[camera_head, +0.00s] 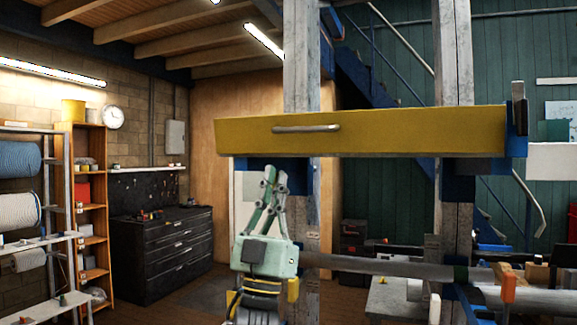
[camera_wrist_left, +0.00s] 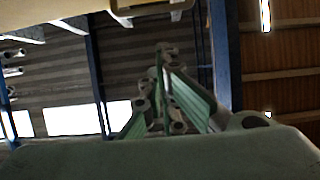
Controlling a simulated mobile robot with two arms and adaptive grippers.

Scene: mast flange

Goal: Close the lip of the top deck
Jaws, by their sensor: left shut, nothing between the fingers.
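The lip of the top deck is a long yellow panel (camera_head: 400,132) with a grey bar handle (camera_head: 306,128) on its front. It spans in front of two grey posts in the head view. My left gripper (camera_head: 272,170) points upward just below the panel's left part, with its fingers shut and empty. Whether the fingertips touch the panel's underside I cannot tell. In the left wrist view the shut green fingers (camera_wrist_left: 165,85) point up towards the ceiling, and a pale yellowish edge (camera_wrist_left: 150,8) shows at the top. My right gripper is not in view.
Grey posts (camera_head: 455,60) stand behind the panel, with a blue bracket (camera_head: 516,135) at its right end. A grey horizontal bar (camera_head: 390,266) runs lower down, right of my left gripper. A black drawer cabinet (camera_head: 165,250) and shelves stand farther back left.

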